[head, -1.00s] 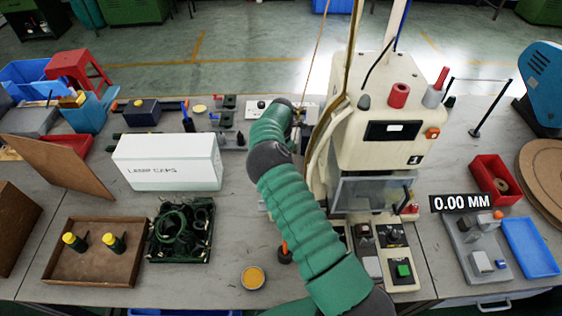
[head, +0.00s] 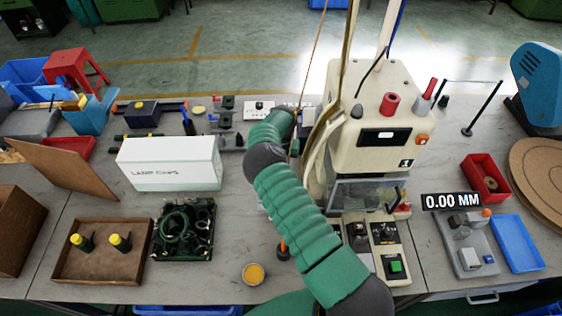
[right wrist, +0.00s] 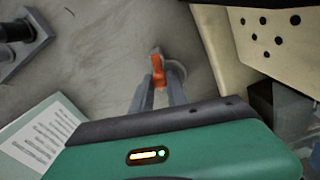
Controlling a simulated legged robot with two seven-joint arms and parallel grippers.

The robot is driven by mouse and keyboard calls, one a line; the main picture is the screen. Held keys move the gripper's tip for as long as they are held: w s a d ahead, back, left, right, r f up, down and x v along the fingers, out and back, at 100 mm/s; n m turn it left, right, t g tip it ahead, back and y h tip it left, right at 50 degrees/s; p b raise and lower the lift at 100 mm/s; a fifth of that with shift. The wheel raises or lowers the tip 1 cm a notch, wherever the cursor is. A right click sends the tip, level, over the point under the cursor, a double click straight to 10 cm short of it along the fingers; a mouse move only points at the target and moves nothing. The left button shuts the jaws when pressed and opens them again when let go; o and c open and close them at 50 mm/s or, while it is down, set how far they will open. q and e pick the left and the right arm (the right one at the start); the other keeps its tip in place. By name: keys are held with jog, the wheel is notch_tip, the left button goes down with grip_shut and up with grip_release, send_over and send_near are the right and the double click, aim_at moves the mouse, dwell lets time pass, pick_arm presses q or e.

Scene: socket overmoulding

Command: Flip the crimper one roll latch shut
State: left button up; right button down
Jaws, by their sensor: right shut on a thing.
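Crimper one is the cream machine (head: 381,112) marked "1", with a clear guard at its front. Its cream side (right wrist: 285,40) fills the upper right of the right wrist view. An orange latch-like piece (right wrist: 157,66) stands beside it on a grey round part. My right gripper (right wrist: 157,84) has its two grey fingers closed around this orange piece. In the head view my green right arm (head: 290,215) reaches along the machine's left side, and the gripper and orange piece cannot be made out. My left gripper is not in view.
A white labelled box (head: 170,164) stands left of my arm. A black tray of cables (head: 183,258) and a brown tray with two yellow-topped bottles (head: 60,268) are in front. A yellow-topped tin (head: 253,274) and control boxes (head: 392,262) stand near the front edge.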

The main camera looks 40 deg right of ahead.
jog(key=shift+s+d+r+n+p, duration=0.15)
jog(key=shift+n+p, duration=0.1)
jog(key=shift+n, duration=0.5)
jog(key=shift+d+f+n+p, duration=0.1)
jog(key=shift+d+n+p, duration=0.1)
jog(key=shift+n, duration=0.55)
jog(key=c, duration=1.6)
grip_release()
jog(key=shift+c, duration=0.2)
jog(key=o, duration=0.3)
jog(key=shift+o, duration=0.2)
notch_tip(320, 180, up, 17)
jog(key=b, duration=0.1)
jog(key=shift+f+b, duration=0.2)
jog(key=shift+b, duration=0.1)
